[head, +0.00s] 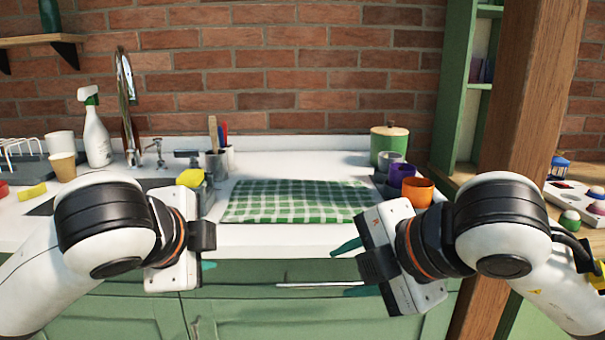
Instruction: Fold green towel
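The green-and-white checked towel (290,203) lies spread out flat on the white counter, in the middle of the head view. Its right front corner is close to my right gripper in the picture. My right gripper (350,269) is in front of the counter's front edge, with its two teal fingers apart and nothing between them. My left gripper (208,264) is in front of the counter, left of the towel. Only a little of its teal finger shows, so its opening is hidden. Neither gripper touches the towel.
Orange and purple cups (418,191) stand right of the towel, with a green canister (389,146) behind. A utensil holder (217,163) stands behind its left end. A faucet (127,105), spray bottle (95,135) and yellow sponge (190,178) are left. A wooden post (528,110) rises at right.

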